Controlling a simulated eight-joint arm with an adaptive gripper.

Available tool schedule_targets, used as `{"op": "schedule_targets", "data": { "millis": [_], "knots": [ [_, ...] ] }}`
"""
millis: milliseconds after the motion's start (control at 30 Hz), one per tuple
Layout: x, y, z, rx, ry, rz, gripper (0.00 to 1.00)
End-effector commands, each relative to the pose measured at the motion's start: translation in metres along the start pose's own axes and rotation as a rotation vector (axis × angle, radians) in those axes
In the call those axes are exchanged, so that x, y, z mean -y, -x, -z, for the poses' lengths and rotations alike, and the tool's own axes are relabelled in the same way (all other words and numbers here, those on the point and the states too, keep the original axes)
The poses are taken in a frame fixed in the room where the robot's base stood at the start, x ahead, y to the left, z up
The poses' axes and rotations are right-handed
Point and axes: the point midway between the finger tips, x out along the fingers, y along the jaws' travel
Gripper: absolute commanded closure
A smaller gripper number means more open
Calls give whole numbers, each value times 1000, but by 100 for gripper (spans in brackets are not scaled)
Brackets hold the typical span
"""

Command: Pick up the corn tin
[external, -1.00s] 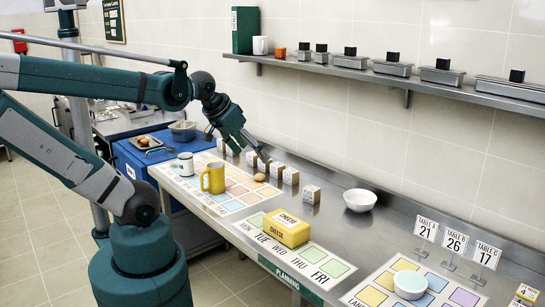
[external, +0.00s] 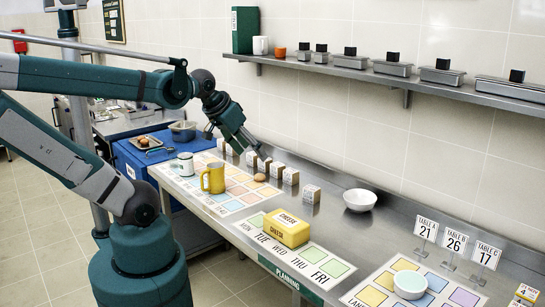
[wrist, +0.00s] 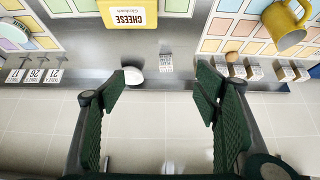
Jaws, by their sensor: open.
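I cannot make out a corn tin in any view. A white and green cup-like item (external: 185,164) stands at the left end of the counter; it is too small to tell whether it is a tin or a mug. My gripper (external: 258,150) is in the air over the back of the counter, near the row of small labelled blocks. In the wrist view my gripper (wrist: 160,95) is open, its green fingers wide apart with nothing between them.
A yellow mug (external: 213,178), a yellow cheese box (external: 287,229), a brown egg-like item (external: 260,178), a labelled block (external: 310,194) and a white bowl (external: 360,200) stand on the counter. Table signs (external: 456,245) and another bowl (external: 410,284) are at right. A shelf (external: 340,70) runs along the wall.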

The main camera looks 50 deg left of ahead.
Motion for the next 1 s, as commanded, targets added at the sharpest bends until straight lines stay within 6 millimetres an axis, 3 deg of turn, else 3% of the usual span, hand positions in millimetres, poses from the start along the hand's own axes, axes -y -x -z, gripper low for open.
{"op": "schedule_targets", "data": {
  "millis": [433, 767, 1000],
  "knots": [
    [1, 38, 28, 1, 2, 1, 38],
    [25, 37, 48, 37, 98, 34, 38],
    [56, 37, 72, 78, 214, 73, 38]
  ]
}}
